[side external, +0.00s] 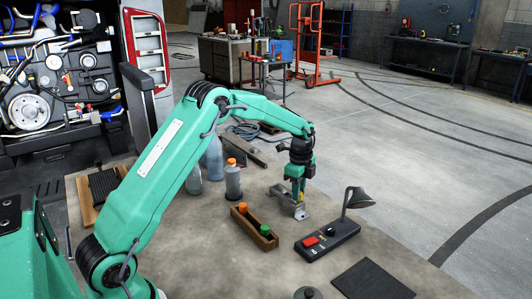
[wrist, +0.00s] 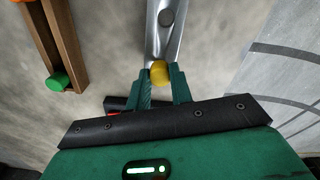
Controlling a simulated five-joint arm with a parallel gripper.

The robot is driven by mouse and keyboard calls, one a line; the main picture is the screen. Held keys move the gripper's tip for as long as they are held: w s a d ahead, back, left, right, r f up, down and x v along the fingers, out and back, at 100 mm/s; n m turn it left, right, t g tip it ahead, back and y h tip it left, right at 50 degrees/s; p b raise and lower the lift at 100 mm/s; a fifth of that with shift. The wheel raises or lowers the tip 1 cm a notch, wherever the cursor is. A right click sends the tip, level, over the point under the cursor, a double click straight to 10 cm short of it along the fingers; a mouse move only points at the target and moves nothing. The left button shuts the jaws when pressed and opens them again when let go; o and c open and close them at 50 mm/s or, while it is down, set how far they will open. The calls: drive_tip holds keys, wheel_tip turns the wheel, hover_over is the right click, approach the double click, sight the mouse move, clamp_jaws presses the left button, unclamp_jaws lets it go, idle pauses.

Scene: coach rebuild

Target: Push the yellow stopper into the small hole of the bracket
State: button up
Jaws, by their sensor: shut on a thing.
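The yellow stopper (wrist: 160,72) sits between the tips of my gripper (wrist: 162,80), which is shut on it. The grey metal bracket (wrist: 174,45) lies just beyond the stopper in the wrist view, with one round dark hole (wrist: 166,18) showing farther up it. The stopper overlaps the near end of the bracket. Its lower end is hidden, so I cannot tell whether it is in a hole or above it. In the side view my gripper (side external: 299,192) points straight down at the bracket (side external: 283,200), which stands on the table.
A wooden box (side external: 263,242) with an orange and a green stopper stands left of the bracket. A black switch box (side external: 330,243) with a red button and a lamp stands close on the right. Bottles (side external: 233,183) stand behind. A dark mat (side external: 373,280) lies at the front right.

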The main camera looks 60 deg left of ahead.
drive_tip(key=shift+f, duration=0.4)
idle(0.4)
drive_tip(key=o, duration=1.5)
drive_tip(key=shift+r, duration=0.1)
drive_tip(key=shift+r, duration=2.9)
